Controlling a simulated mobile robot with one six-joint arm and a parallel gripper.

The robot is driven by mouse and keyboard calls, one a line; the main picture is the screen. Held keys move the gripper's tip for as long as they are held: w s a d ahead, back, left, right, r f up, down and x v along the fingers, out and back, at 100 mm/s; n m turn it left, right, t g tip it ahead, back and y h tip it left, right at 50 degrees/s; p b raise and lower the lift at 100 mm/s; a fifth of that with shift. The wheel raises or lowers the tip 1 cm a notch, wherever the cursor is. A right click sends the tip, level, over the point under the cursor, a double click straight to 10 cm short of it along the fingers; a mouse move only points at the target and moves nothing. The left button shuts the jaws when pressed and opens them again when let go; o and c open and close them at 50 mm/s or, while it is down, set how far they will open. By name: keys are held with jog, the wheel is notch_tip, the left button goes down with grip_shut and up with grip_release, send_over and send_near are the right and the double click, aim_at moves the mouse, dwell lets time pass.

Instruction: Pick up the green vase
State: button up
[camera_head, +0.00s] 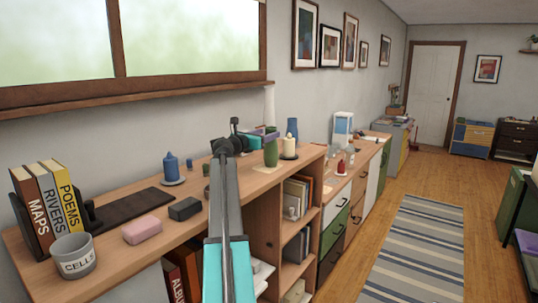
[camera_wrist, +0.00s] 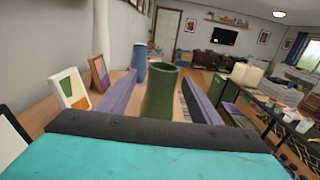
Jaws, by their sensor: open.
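The green vase (camera_head: 271,152) stands upright on the wooden shelf top, near its far end. My gripper (camera_head: 262,138) is at the vase, at the height of its upper part. In the wrist view the vase (camera_wrist: 161,92) stands between the two purple fingers of my gripper (camera_wrist: 160,97), one to its left and one to its right. Gaps show on both sides, so the gripper is open and not closed on it. The lower part of the vase is hidden by the gripper body in the wrist view.
A blue vase (camera_head: 292,128) stands just behind the green one, and a cream candle (camera_head: 289,147) is close to its right. A tall white vase (camera_head: 269,105) is by the wall. Picture frames (camera_wrist: 74,90) stand left of my gripper.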

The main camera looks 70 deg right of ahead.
jog(key=shift+p+x, duration=0.3)
jog(key=shift+x, duration=1.25)
jog(key=shift+r, duration=0.1)
grip_shut()
